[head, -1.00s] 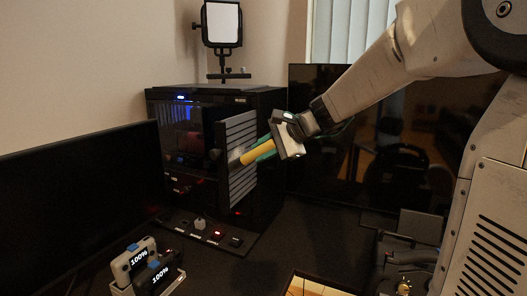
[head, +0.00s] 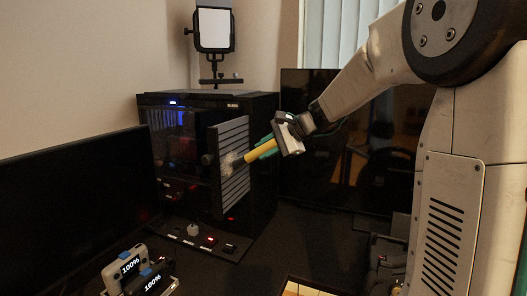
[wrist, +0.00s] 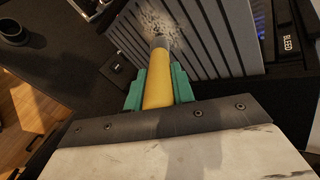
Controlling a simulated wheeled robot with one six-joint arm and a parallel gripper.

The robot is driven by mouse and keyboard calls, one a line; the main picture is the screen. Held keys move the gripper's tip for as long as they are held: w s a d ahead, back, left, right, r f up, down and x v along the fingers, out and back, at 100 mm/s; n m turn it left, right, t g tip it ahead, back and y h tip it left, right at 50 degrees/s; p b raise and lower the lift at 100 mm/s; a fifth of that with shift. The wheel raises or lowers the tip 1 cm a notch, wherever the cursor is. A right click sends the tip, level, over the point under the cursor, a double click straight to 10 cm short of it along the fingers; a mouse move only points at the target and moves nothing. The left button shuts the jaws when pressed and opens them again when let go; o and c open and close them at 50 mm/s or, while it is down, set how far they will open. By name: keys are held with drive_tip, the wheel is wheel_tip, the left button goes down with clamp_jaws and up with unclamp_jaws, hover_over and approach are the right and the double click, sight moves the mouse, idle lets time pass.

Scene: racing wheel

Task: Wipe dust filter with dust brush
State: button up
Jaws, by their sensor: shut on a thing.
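My gripper (head: 268,148) is shut on the yellow handle of the dust brush (head: 258,151). Its green fingers sit on both sides of the handle in the wrist view (wrist: 160,88). The brush's pale bristle end (wrist: 158,28) is against or very close to the slatted face of the grey dust filter (head: 234,178); I cannot tell if it presses on it. The filter stands upright at the front of the black PC case (head: 262,180), and its slats fill the upper part of the wrist view (wrist: 215,40). Speckled grey dust shows around the bristles.
A dark monitor (head: 70,205) stands at the left, and another dark screen (head: 330,180) is behind my arm. Two devices (head: 130,268) reading 100% sit at the front left. A panel light (head: 214,30) stands on the case. Small switches (head: 208,241) lie at the case's foot.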

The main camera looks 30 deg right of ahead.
drive_tip(key=shift+w+d, duration=1.15)
drive_tip(key=shift+d, duration=0.25)
drive_tip(key=s+a+r, duration=0.4)
drive_tip(key=s+a, duration=0.2)
drive_tip(key=a, duration=0.2)
drive_tip(key=shift+s+a, duration=0.2)
drive_tip(key=shift+s, duration=0.15)
idle(4.3)
drive_tip(key=shift+s+d, duration=0.95)
drive_tip(key=shift+s, duration=0.25)
drive_tip(key=shift+s+d, duration=0.95)
drive_tip(key=shift+s, duration=0.2)
